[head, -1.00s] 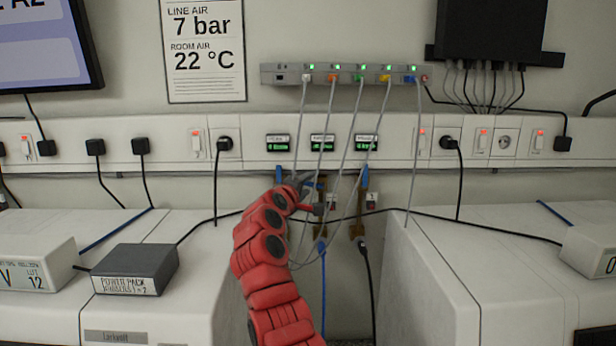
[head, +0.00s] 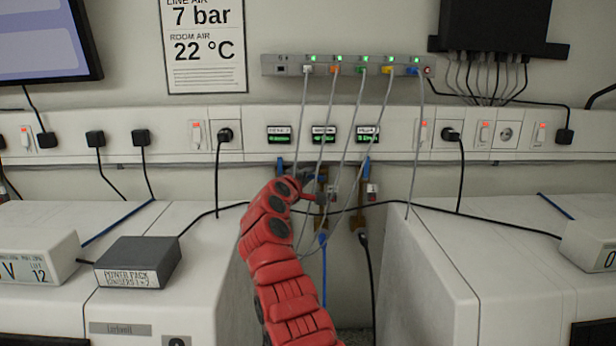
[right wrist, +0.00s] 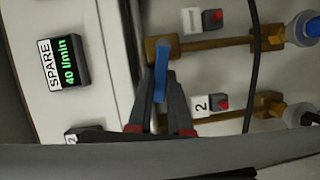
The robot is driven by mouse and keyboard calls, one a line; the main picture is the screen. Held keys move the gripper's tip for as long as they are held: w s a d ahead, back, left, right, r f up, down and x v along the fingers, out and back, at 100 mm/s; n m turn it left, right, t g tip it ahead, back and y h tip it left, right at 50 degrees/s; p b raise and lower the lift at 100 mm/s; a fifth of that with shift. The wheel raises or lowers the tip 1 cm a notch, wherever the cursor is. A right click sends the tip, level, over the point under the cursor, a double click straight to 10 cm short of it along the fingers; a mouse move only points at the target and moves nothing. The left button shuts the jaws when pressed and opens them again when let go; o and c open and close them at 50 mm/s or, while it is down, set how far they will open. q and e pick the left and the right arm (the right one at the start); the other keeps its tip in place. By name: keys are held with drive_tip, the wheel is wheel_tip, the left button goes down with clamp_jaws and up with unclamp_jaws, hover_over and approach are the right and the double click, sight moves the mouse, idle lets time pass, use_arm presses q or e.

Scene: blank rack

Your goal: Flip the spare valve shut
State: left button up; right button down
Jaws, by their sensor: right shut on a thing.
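The spare display (right wrist: 65,62) reads "SPARE 40 l/min" in the right wrist view, which is turned on its side. The brass spare valve (right wrist: 205,44) is the upper one there; in the head view it is the middle valve (head: 322,187). Its blue lever (right wrist: 161,68) lies roughly across the brass body. My right gripper (right wrist: 160,98) is shut on this lever, one finger on each side. In the head view my right gripper (head: 308,193) is at the middle valve and partly hides it. My left gripper is not in view.
The neighbouring valve marked 2 (right wrist: 235,108) is close beside the fingers. The right valve (head: 364,180) has its blue lever upright. Thin grey cables (head: 345,180) hang in front of the valves. White cabinets (head: 430,250) flank the gap.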

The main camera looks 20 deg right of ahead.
drive_tip(key=f+n+b, duration=0.1)
drive_tip(key=b, duration=0.2)
drive_tip(key=shift+f, duration=0.3)
drive_tip(key=shift+n+t+h+b, duration=0.3)
drive_tip(key=shift+n+h+b, duration=0.2)
drive_tip(key=shift+n, duration=0.2)
drive_tip(key=shift+r, duration=0.15)
drive_tip(key=c, duration=0.8)
unclamp_jaws()
drive_tip(key=shift+c, duration=0.2)
drive_tip(key=shift+a, duration=0.1)
